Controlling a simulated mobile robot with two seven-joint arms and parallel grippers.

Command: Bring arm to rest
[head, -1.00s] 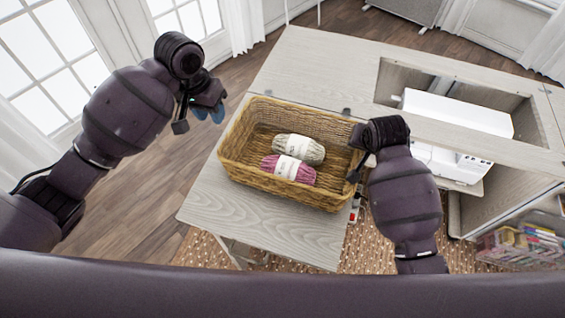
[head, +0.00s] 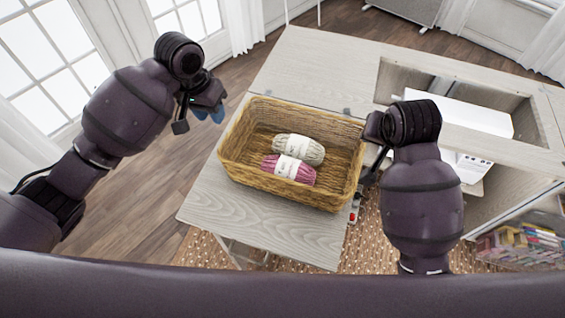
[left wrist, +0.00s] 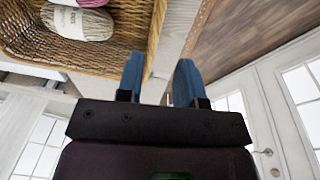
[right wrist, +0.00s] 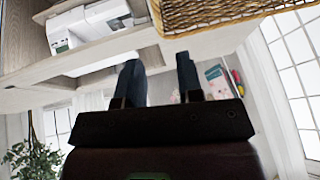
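My left gripper (head: 207,112) hangs over the floor just left of the wicker basket (head: 235,184). In the left wrist view its two blue fingers (left wrist: 157,80) are apart with nothing between them. My right gripper (head: 368,178) is beside the basket's right end, mostly hidden by its own wrist in the head view. In the right wrist view its fingers (right wrist: 158,82) are apart and empty, with the basket's edge (right wrist: 215,12) beyond them. The basket holds a grey-beige yarn skein (head: 300,149) and a magenta yarn skein (head: 288,168) lying side by side.
The basket stands on the pale wooden cabinet top (head: 265,220). A white sewing machine (head: 465,115) sits in the recess to the right, partly behind my right arm. Open wooden floor (head: 150,190) lies to the left.

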